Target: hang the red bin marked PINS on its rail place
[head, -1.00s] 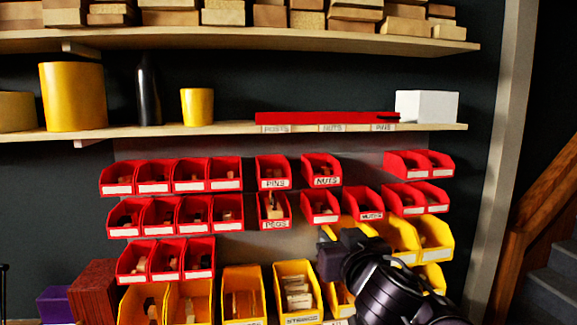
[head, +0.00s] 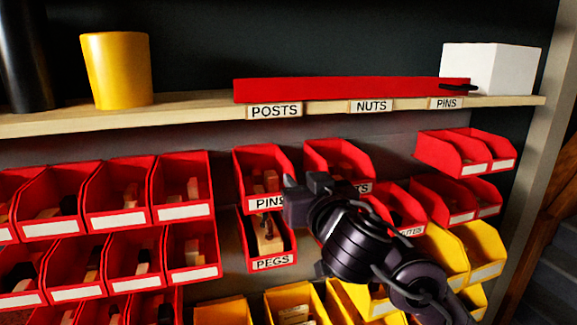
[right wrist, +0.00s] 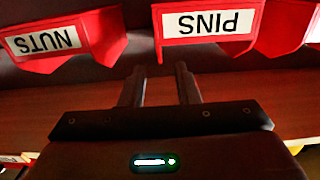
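The red bin marked PINS (head: 264,179) hangs on the wall panel under the shelf label POSTS, above the PEGS bin. It holds small pale pieces. In the right wrist view its label (right wrist: 208,23) appears upside down, just beyond the fingertips. My right gripper (head: 292,199) is at the PINS bin's lower right front corner; in the right wrist view its two fingers (right wrist: 158,78) stand apart with nothing seen held between them. The shelf edge carries a PINS label (head: 446,103) at the right; the wall beneath it shows a bare stretch. My left gripper is not in view.
The NUTS bin (head: 338,163) hangs to the right of the PINS bin, partly behind my arm. The PEGS bin (head: 268,244) hangs below. More red bins (head: 466,150) hang at the right, with yellow bins (head: 483,251) lower. A white box (head: 490,68) stands on the shelf.

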